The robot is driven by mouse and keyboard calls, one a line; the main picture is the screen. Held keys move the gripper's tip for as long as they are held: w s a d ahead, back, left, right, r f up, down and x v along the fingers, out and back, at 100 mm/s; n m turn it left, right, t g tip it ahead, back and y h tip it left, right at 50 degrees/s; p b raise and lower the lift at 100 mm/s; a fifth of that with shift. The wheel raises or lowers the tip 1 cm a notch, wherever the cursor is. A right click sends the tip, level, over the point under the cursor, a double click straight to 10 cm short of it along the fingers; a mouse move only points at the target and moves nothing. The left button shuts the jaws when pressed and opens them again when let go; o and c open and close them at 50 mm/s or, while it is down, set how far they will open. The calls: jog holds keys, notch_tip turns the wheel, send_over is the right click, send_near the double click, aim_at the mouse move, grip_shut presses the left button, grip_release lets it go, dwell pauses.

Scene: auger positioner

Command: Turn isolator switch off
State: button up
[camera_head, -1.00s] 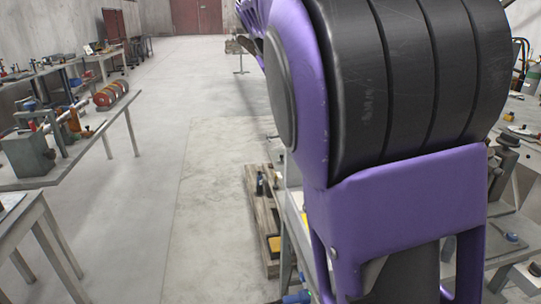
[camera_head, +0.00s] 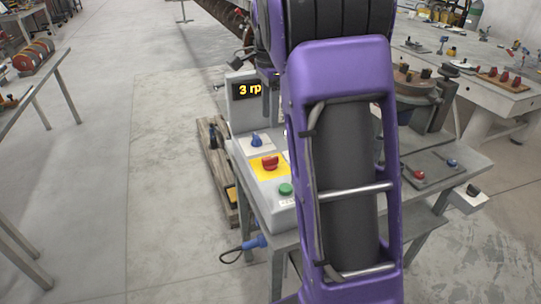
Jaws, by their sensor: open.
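A control box (camera_head: 240,115) stands on a grey bench left of my purple arm. The isolator switch (camera_head: 269,162) looks to be the red rotary handle on a yellow plate on its sloping face. The handle's exact angle is too small to read. What looks like part of my gripper (camera_head: 270,98) hangs above and behind the switch, in front of the display. It is apart from the switch and seems open and empty. The rest of it is hidden behind my arm.
A blue knob (camera_head: 256,140) sits above the switch and a green button (camera_head: 286,189) below it. The display (camera_head: 250,89) shows "3 rp", cut off by my arm. A wooden pallet (camera_head: 214,165) lies left of the bench.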

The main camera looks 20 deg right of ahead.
aim_at(270, 157)
notch_tip(270, 157, down, 13)
jog(key=shift+b, duration=1.15)
grip_shut()
